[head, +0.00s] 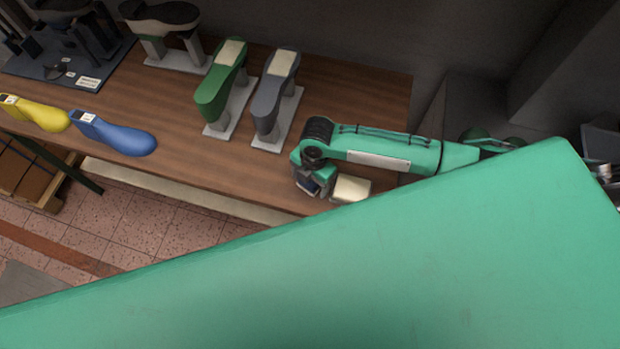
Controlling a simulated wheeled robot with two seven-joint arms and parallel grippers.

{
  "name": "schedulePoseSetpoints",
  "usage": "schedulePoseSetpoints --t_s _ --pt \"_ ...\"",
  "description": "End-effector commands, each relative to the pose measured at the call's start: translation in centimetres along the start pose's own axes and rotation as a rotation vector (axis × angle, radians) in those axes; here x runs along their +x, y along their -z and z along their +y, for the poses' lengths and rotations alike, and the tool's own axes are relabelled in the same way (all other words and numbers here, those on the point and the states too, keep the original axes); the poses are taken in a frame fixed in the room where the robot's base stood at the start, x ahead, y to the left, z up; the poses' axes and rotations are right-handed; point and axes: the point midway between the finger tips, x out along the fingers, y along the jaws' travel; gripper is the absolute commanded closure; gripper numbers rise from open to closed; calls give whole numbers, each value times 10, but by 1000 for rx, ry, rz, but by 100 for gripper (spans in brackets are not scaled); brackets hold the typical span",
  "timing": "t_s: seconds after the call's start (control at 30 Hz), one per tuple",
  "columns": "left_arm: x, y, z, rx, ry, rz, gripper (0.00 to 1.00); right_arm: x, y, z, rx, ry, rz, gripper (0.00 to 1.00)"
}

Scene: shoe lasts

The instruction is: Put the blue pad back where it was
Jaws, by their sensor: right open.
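No blue pad can be made out for certain. A small dark blue patch (307,184) shows at the tip of my right gripper (314,188); I cannot tell whether it is a pad or part of the gripper. My right gripper is open and points down at the front edge of the wooden table (180,110), beside a cream block (350,188). Its fingertips are mostly hidden by the wrist. A blue shoe last (118,136) lies at the table's front left. My left gripper is not in view.
A yellow last (38,112) lies left of the blue one. Green (218,92) and grey (270,103) lasts stand on pale bases at the middle back. A dark blue mat (110,58) with tools lies far left. Bare wood lies between the blue and green lasts. My green body part covers the foreground.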

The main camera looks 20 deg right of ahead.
Motion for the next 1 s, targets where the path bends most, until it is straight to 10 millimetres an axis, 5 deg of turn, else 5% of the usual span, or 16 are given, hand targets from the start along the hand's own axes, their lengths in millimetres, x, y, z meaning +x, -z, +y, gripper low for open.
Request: schedulePoseSetpoints --t_s 0.27,0.7,1.0 --pt "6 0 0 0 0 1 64 -16 0 1 -2 -4 -1 22" --pt "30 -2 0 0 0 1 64 -103 0 1 -2 -4 -2 22" --pt "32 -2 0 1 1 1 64 -123 0 0 1 0 0 22"
